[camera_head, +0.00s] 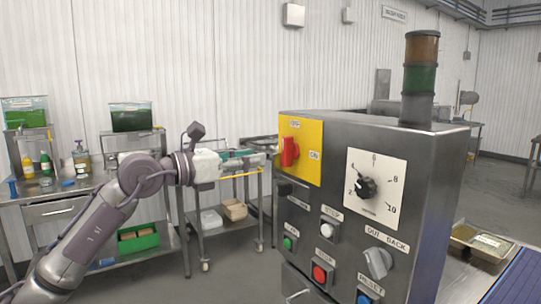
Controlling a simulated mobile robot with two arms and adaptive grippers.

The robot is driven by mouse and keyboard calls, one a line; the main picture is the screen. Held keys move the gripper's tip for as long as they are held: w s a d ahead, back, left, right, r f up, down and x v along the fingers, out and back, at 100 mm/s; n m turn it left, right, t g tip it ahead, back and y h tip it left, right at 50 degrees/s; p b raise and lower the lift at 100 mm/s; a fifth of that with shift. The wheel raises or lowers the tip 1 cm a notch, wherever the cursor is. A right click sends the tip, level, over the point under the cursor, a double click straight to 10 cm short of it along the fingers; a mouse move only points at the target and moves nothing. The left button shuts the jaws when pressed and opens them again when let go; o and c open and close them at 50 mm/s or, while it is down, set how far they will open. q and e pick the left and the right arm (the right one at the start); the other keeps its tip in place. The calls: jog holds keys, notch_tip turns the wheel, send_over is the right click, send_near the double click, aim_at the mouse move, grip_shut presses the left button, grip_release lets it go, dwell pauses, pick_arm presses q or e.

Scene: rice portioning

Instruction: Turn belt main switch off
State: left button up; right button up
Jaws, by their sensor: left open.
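The main switch (289,152) is a red rotary handle on a yellow plate (313,140), on the front of a grey metal control cabinet (440,160). Its handle stands roughly upright; the small labels on the plate are too small to read surely. My left gripper (247,161) reaches in from the left at about the height of the switch. It is open and appears to be left of the yellow plate, apart from the red handle. Its fingers are hard to make out against the cart behind. My right gripper is not seen.
The cabinet also carries a dial (365,187), a grey rotary knob (378,262), a red button (319,274), a green button (289,243) and a stack light (421,80). A wheeled cart (225,240) stands behind my left arm. A food tray (480,243) lies right of the cabinet.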

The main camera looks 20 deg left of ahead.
pick_arm(q)
jog(key=v, duration=0.3)
jog(key=shift+s+a, duration=0.2)
jog(key=shift+s, duration=0.1)
jog(key=shift+w+f, duration=0.1)
